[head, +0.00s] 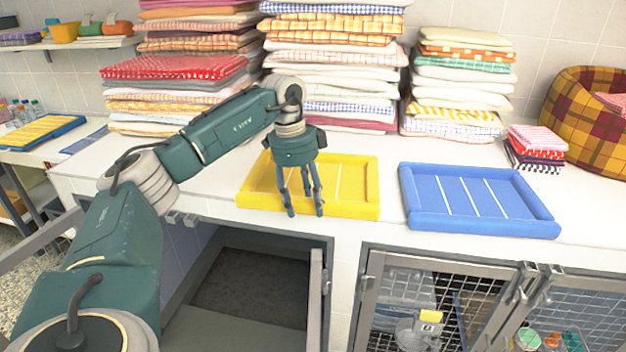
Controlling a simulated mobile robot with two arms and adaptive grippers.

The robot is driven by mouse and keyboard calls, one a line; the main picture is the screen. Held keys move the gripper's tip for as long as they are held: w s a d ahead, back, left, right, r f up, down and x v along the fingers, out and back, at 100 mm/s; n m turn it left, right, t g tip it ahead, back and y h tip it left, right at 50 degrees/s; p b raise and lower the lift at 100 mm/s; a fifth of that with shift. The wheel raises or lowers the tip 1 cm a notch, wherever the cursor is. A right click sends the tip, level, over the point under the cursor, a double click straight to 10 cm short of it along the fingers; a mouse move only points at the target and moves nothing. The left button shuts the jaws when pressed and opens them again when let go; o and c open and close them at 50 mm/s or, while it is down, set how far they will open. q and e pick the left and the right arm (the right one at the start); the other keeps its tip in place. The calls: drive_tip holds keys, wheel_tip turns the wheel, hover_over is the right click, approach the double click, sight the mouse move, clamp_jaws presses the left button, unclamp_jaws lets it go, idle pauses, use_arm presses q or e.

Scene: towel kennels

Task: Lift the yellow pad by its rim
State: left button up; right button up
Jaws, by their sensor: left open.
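The yellow pad (355,183) lies flat on the white counter, with a raised padded rim and pale stripes across its middle. My left gripper (305,212) is above the pad's front side, fingers pointing down and apart. Its fingertips overlap the front rim in the picture; I cannot tell whether they touch it. The gripper and wrist hide part of the pad's left half. Nothing shows between the fingers. My right gripper is not in the head view.
A blue pad (480,203) lies to the right on the counter (385,226). Tall stacks of folded towels (335,55) stand behind. A plaid bed (590,120) is at the far right. Below the counter, one kennel (255,285) stands open and others have mesh doors (440,300).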

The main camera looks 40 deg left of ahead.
use_arm(q)
drive_tip(key=shift+f, duration=0.1)
drive_tip(key=shift+c, duration=0.8)
drive_tip(key=c, duration=0.9)
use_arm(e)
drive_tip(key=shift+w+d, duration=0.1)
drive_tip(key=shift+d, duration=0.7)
use_arm(q)
drive_tip(key=shift+c, duration=0.2)
